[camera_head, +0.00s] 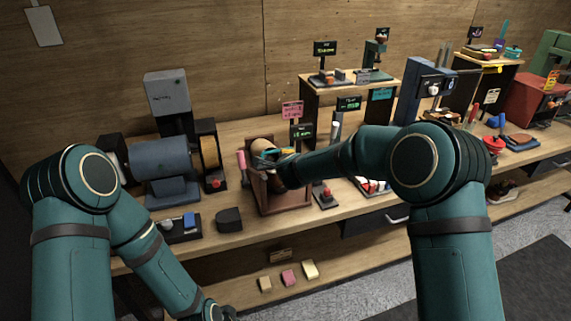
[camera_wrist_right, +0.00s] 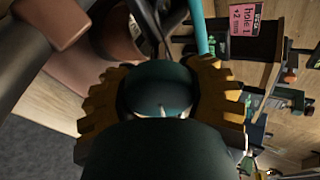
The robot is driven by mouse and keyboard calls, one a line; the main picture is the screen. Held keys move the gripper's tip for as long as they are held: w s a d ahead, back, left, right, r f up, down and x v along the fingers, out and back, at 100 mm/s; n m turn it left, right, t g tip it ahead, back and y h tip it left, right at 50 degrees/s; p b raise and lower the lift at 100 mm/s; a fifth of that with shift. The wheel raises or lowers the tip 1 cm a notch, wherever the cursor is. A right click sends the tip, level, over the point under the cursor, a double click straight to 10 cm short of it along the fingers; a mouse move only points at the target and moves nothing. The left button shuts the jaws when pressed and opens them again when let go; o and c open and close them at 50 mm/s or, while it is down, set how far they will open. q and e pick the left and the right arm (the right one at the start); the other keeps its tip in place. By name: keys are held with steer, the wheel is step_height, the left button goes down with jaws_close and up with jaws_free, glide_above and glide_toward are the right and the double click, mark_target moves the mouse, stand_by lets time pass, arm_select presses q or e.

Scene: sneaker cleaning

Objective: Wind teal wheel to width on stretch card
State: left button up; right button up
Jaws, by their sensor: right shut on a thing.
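The teal wheel (camera_wrist_right: 160,88) is a dark teal round part between my right gripper's yellow ribbed fingers in the right wrist view. My right gripper (camera_head: 272,160) is shut on it, at the brown wooden stand (camera_head: 285,197) on the bench. In the head view the wheel is largely hidden by the gripper. A pink card (camera_head: 291,110) stands just behind the stand; in the right wrist view (camera_wrist_right: 243,20) it reads "hole 1 +2 mm". A small black display with green text (camera_head: 302,131) stands below it, unreadable. My left gripper (camera_head: 217,312) is low at the bottom edge, partly cut off.
A blue-grey machine (camera_head: 162,165) stands left of the stand, with a black block (camera_head: 229,219) in front. A red-buttoned box (camera_head: 325,196) stands close on the right. A raised wooden shelf (camera_head: 345,85) is behind. Small blocks (camera_head: 288,277) lie on the lower shelf.

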steer(key=shift+f+m+g+p, duration=0.1)
steer(key=shift+m+g+p, duration=0.2)
steer(key=shift+m, duration=1.2)
steer(key=shift+s, duration=0.1)
steer(key=o, duration=1)
steer(key=shift+o, duration=0.2)
steer(key=v, duration=1.2)
